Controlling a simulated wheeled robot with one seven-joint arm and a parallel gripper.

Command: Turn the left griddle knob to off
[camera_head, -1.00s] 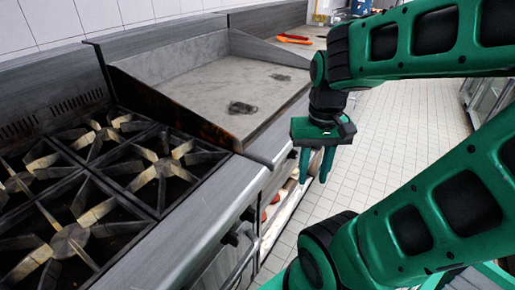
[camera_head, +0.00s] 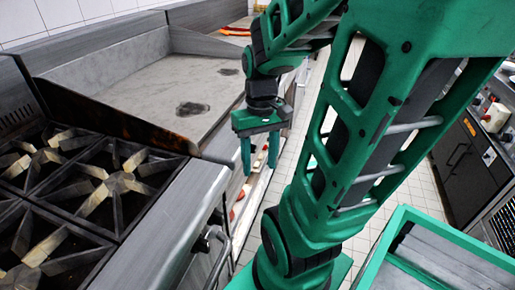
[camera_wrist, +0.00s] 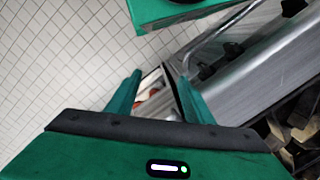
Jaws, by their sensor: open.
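The griddle (camera_head: 150,88) is a flat grey plate with dark stains, on the counter beyond the burners in the head view. The left griddle knob cannot be made out; the front face below the griddle is largely hidden behind my gripper. My gripper (camera_head: 259,166) is open and empty, pointing down just off the griddle's front edge. In the wrist view, its two green fingers (camera_wrist: 157,82) stand apart with nothing between them. Dark knobs (camera_wrist: 205,72) show on the front beside the oven handle in the wrist view; they appear to be on the burner section.
Burners with cast grates (camera_head: 110,185) lie left of the griddle. A bar handle (camera_head: 218,255) sticks out from the range front. Red items (camera_head: 238,205) lie on a low shelf below. The tiled aisle floor (camera_wrist: 70,60) is open. Dark cabinets (camera_head: 465,155) line the right side.

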